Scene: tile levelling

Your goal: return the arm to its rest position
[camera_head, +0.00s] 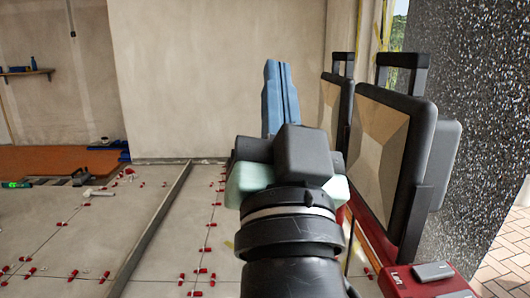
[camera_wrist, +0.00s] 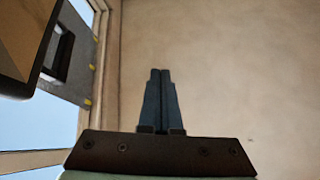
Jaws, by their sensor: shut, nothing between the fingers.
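My gripper (camera_head: 277,64) points up in the middle of the head view, with its two blue fingers side by side and touching. It holds nothing. The wrist view also shows the shut fingers (camera_wrist: 160,74) against a plain wall. In the head view my arm rises from the bottom edge, and my wrist hides part of the floor and wall behind it.
Work lights (camera_head: 395,165) on a red stand are close on the right. A speckled dark wall (camera_head: 485,90) is behind them. The tiled floor (camera_head: 120,225) at left carries several red levelling clips. A metal strip (camera_head: 155,232) crosses it. A shelf (camera_head: 28,72) hangs far left.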

